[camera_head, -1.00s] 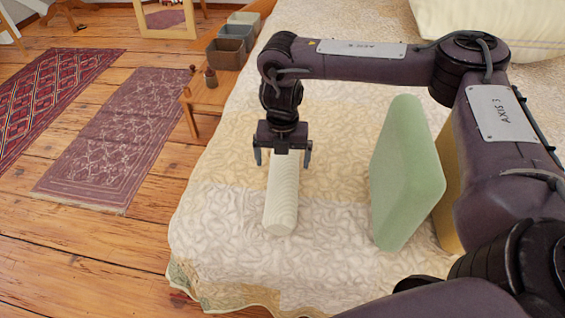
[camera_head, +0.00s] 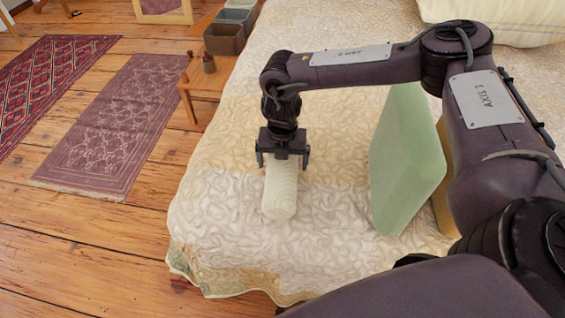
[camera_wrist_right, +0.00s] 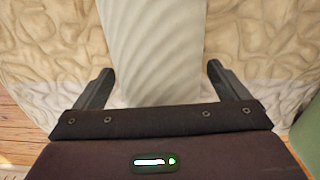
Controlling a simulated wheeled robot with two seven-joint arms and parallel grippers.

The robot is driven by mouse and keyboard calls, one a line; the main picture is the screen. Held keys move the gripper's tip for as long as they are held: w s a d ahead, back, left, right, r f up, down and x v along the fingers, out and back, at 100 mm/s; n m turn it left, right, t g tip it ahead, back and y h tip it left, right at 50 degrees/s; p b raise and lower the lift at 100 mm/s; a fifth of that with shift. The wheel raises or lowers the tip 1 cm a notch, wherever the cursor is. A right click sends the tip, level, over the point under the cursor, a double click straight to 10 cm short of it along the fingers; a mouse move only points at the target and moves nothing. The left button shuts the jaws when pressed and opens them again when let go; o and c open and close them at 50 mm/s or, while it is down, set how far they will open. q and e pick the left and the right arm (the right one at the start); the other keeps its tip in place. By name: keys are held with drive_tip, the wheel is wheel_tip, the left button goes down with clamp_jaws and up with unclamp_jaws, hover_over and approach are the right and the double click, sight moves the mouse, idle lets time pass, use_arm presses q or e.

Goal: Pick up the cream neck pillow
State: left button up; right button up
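The cream neck pillow (camera_head: 280,193) is a ribbed roll lying on the bed, its near end towards me. In the head view my right gripper (camera_head: 283,163) hangs over its far part, pointing down, with a finger to each side. In the right wrist view the pillow (camera_wrist_right: 150,45) runs between the two spread fingers of my right gripper (camera_wrist_right: 158,85). There is a gap between each finger and the pillow, so the gripper is open. Its far end is hidden under the gripper. My left gripper is not in view.
A green block-shaped cushion (camera_head: 405,165) stands upright on the bed (camera_head: 320,265), right of the neck pillow, with a yellow one (camera_head: 444,215) behind it. A striped pillow (camera_head: 495,20) lies at the back. A wooden bench with grey bins (camera_head: 224,40) stands left of the bed.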

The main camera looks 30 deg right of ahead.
drive_tip(key=c, duration=1.2)
